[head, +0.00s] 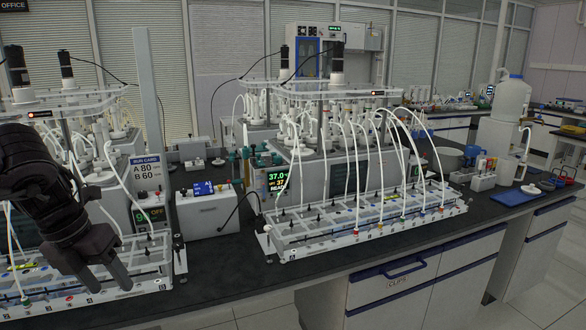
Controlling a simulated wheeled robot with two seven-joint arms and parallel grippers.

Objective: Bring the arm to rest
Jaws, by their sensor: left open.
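My left arm comes in from the left edge of the head view. Its black gripper (106,277) points downward with its two fingers apart and nothing seen between them. The gripper is in front of the left reactor rack (150,262), over its front tray area; I cannot tell whether it touches the rack. The arm hides part of that rack and of the unit behind it. My right gripper does not show in this view.
A second reactor rack (365,230) with several white tubes stands mid-bench. A grey box (208,214) sits between the racks. A blue tray (515,196) and a large white jug (510,98) are at right. The dark bench top (235,268) has a clear strip before the grey box.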

